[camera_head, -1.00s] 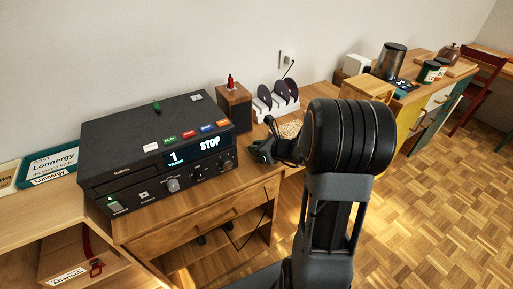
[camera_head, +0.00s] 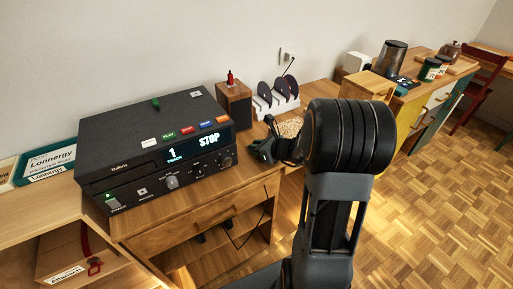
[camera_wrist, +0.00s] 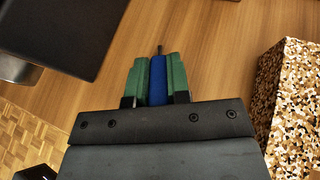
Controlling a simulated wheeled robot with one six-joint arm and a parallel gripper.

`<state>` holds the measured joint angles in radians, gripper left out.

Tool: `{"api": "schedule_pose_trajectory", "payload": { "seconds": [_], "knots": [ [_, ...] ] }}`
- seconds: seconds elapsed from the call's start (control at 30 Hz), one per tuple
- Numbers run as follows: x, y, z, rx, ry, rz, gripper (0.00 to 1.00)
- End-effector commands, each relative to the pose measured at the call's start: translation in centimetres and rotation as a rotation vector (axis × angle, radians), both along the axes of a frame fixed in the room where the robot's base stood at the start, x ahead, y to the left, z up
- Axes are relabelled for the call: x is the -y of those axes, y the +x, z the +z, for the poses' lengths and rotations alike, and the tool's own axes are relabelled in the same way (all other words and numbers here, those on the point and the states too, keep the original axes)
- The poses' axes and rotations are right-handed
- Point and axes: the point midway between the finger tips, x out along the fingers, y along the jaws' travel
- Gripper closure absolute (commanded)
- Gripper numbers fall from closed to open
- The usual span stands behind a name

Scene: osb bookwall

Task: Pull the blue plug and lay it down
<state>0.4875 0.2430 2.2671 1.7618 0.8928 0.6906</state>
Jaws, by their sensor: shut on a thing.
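The blue plug (camera_wrist: 158,80) is held between the green fingers of my gripper (camera_wrist: 156,75) in the wrist view. Its thin metal tip points away from the gripper, with wooden surface around and beyond it. Nothing is seen around the tip. In the head view my gripper (camera_head: 264,150) is over the desk, just right of the black player (camera_head: 150,133); the plug cannot be made out there. The player's display reads "1 TRACK" and "STOP". I cannot tell how high the plug is above the wood.
A speckled block (camera_wrist: 296,110) stands close on the right in the wrist view. Behind my gripper are a wooden box (camera_head: 234,106) with a red-topped item and a white rack (camera_head: 268,106) with dark discs. A thin black cable (camera_head: 252,229) hangs below the desk.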

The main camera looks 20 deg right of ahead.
Motion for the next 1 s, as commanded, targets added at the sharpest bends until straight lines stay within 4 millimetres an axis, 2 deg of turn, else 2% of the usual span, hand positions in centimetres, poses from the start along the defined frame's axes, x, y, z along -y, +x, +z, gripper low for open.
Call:
{"api": "schedule_pose_trajectory", "payload": {
  "seconds": [0.43,1.0],
  "knots": [
    [-0.1,-0.3,-1.8,-0.017,-0.002,0.000,1.00],
    [-0.1,-0.2,-3.1,-0.019,-0.006,0.002,1.00]
  ]
}}
